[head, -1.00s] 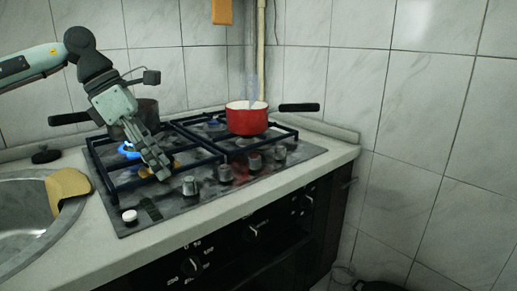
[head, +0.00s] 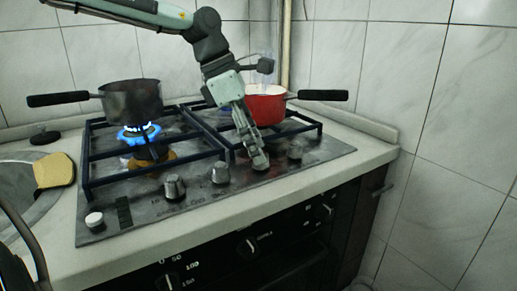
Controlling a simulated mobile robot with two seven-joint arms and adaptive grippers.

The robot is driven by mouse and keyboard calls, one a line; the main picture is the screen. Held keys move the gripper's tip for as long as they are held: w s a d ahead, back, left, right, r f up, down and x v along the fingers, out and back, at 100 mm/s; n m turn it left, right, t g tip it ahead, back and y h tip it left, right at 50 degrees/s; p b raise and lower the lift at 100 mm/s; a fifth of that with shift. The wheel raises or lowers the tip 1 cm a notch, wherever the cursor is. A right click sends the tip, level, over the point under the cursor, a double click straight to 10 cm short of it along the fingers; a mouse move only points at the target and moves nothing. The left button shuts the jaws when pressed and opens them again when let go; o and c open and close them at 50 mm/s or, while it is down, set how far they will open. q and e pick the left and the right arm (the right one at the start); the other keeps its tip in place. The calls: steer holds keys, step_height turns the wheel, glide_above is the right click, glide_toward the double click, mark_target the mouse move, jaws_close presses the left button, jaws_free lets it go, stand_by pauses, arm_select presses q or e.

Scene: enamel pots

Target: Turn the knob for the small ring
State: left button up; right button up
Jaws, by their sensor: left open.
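My left gripper (head: 258,158) reaches down over the front right of the hob, open, with its fingertips at one of the front knobs. Whether it touches that knob, which it partly hides, I cannot tell. The other metal knobs stand along the front edge: a left one (head: 174,188), one in the middle (head: 220,173) and a right one (head: 295,151) just right of the gripper. Which knob belongs to the small ring is not readable. A blue flame (head: 139,132) burns on the back left ring under a dark pot (head: 131,101). My right gripper is not in view.
A red pot (head: 265,106) with steam above it stands at the back right, its black handle pointing right. Dark grates (head: 205,139) rise behind the knobs. A white button (head: 94,219) sits at the hob's front left. Oven knobs (head: 247,247) are below the counter edge.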

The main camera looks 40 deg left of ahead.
arm_select(q)
steer(key=shift+x, duration=0.75)
